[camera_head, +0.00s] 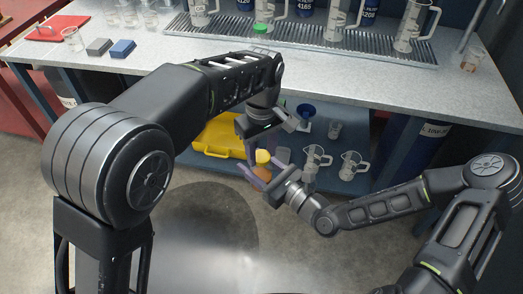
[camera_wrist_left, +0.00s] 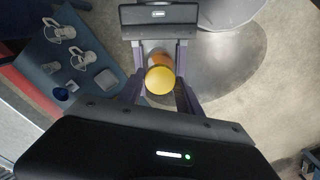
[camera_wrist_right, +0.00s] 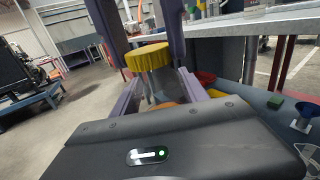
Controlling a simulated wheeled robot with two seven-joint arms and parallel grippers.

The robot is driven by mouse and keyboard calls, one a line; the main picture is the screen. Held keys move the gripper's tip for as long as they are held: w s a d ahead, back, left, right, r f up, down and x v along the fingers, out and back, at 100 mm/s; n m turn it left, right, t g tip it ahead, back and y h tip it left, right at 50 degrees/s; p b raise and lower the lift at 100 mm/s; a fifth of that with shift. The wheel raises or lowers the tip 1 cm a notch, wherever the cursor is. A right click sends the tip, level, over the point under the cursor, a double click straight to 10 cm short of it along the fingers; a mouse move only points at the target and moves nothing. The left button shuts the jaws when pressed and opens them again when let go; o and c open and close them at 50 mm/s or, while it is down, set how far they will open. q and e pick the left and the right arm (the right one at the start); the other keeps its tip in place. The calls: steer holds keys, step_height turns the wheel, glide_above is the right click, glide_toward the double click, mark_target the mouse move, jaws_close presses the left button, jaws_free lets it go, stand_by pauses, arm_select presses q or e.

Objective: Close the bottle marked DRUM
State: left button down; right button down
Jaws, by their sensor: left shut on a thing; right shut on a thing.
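A bottle with orange contents (camera_head: 262,173) is held between my two grippers in front of the bench; no DRUM marking is readable. Its yellow cap (camera_head: 263,157) is at the bottle's mouth and shows from above in the left wrist view (camera_wrist_left: 160,80). My left gripper (camera_head: 260,151) comes from above and is shut on the cap. My right gripper (camera_head: 259,176) is shut on the bottle's body from the side. In the right wrist view the cap (camera_wrist_right: 148,57) sits directly over the clear bottle (camera_wrist_right: 161,89). I cannot tell whether it is screwed tight.
A yellow case (camera_head: 220,136) and several glass jugs (camera_head: 315,160) stand on the blue lower shelf close behind the grippers. The grey benchtop (camera_head: 190,52) above holds more jugs, a green lid (camera_head: 260,28) and a blue block (camera_head: 122,48). The floor in front is clear.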

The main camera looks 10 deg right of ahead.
arm_select(q)
steer(key=m, duration=0.8)
steer(key=shift+m, duration=0.4)
steer(key=m, duration=0.6)
steer(key=c, duration=0.8)
jaws_free()
steer(key=shift+r, duration=2.25)
